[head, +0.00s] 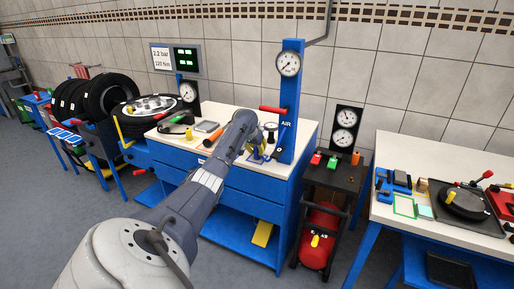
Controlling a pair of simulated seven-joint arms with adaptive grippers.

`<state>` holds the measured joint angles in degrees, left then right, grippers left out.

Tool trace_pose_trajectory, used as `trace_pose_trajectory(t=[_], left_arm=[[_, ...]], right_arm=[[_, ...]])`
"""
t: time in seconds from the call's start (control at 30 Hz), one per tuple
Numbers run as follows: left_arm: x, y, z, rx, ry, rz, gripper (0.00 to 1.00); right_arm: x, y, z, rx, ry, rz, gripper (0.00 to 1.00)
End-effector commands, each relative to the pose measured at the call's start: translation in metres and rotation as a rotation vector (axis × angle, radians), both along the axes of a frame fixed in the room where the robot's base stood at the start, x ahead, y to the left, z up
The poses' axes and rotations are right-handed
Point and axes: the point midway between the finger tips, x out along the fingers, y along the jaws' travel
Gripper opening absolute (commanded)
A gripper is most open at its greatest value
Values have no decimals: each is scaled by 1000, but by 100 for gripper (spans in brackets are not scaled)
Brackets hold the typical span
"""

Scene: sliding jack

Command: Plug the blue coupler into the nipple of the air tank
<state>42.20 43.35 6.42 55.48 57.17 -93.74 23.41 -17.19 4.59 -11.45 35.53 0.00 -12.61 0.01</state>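The red air tank (318,227) stands on the floor under a dark stand, right of the blue workbench. A small yellow part (315,241) shows on its front; its nipple is too small to make out. My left arm reaches from the bottom of the head view over the bench. Its gripper (258,152) is at the bench's right part, beside the blue AIR post (290,105), largely hidden by the arm. Small blue shapes show around the gripper; I cannot tell whether one is the blue coupler. The finger opening is not clear. My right gripper is out of view.
The white bench top (230,118) holds several tools left of my arm. The dark stand (338,180) carries red, green and orange parts and two gauges. A second white table (400,150) with a tray is at the right. Tires stand at the left.

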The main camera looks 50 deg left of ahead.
Motion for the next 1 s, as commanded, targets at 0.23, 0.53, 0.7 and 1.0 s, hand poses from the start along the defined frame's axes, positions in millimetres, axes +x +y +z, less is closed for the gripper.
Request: trace_pose_trajectory(t=[0.23,0.53,0.7,1.0], left_arm=[[0,0,0,0,0,0,0],[0,0,7,0,-2,1,0],[0,0,18,1,-2,0,0],[0,0,38,0,-1,0,0]], right_arm=[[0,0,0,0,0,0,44],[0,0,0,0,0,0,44],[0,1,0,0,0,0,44],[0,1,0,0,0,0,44]])
